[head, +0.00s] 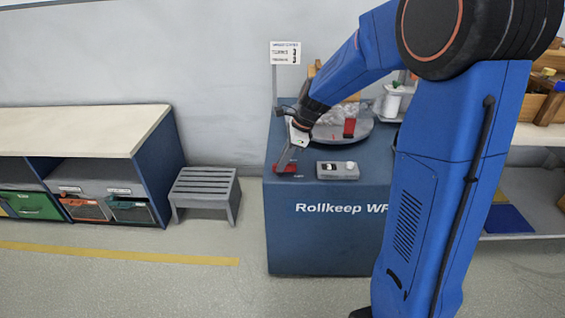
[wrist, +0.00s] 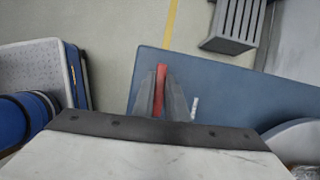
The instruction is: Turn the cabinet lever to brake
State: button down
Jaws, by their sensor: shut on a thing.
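The blue cabinet (head: 310,240) with "Rollkeep WR" on its front stands in the middle of the head view. Its blue top (wrist: 240,90) fills much of the wrist view. A red lever (head: 287,169) sits at the top's front left corner. My gripper (head: 285,165) reaches down to it. In the wrist view, my gripper (wrist: 160,88) is shut on the red lever (wrist: 161,78), which shows as a narrow strip between the two grey fingers. A small white mark (wrist: 194,106) lies on the top just right of the fingers. I cannot read the lever's setting.
A small grey box (head: 337,171) sits right of the lever. Behind it is a round grey plate (head: 352,137) carrying items. A sign (head: 285,53) rises on a post. A grey slatted stool (head: 204,190) stands left. Floor in front is clear.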

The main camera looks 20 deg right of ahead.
jog(key=n+g, duration=0.1)
jog(key=n, duration=0.1)
jog(key=n+g, duration=0.1)
jog(key=n, duration=0.1)
jog(key=shift+w+n, duration=0.35)
jog(key=shift+n, duration=0.05)
jog(key=n+g, duration=0.1)
jog(key=n, duration=0.2)
jog(key=shift+w+n, duration=0.15)
jog(key=shift+n, duration=0.15)
jog(key=n, duration=0.1)
jog(key=n+g+h, duration=0.1)
jog(key=n, duration=0.2)
jog(key=shift+w+a+n+g, duration=0.2)
jog(key=shift+a+n+g, duration=0.1)
jog(key=shift+g, duration=0.1)
jog(key=shift+w+a+n+g+h, duration=0.15)
jog(key=shift+n+h, duration=0.35)
jog(key=shift+n, duration=0.6)
jog(key=shift+s+d+n+g+h, duration=0.15)
jog(key=shift+n+h, duration=0.35)
jog(key=shift+n, duration=0.6)
jog(key=shift+w+a, duration=0.1)
jog(key=c, duration=1.8)
grip_release()
jog(key=shift+o, duration=0.2)
jog(key=shift+r, duration=0.1)
